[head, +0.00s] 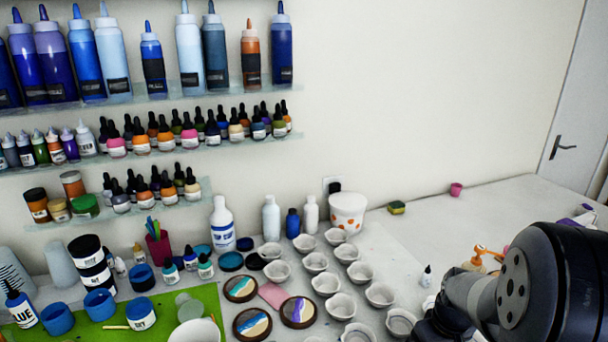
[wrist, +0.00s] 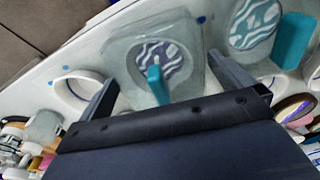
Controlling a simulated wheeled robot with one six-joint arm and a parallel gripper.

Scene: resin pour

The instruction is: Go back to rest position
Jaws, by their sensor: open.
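My gripper (wrist: 163,72) shows in the wrist view with its two fingers spread wide apart and nothing held between them. Beyond the fingers lies a translucent square tray (wrist: 187,28) with a round purple and white wavy-patterned disc (wrist: 165,52). A small teal piece (wrist: 158,85) stands on or in front of the disc, between the fingers as seen. Whether the fingers touch anything there is not clear. In the head view, part of my dark arm fills the lower right, and my fingertips cannot be made out.
In the head view, several small white cups (head: 340,306) stand in rows on the table. Round painted coasters (head: 298,312) and a green mat (head: 208,298) lie to their left. Bottles fill the wall shelves (head: 215,85). The back right of the table (head: 440,215) is mostly clear.

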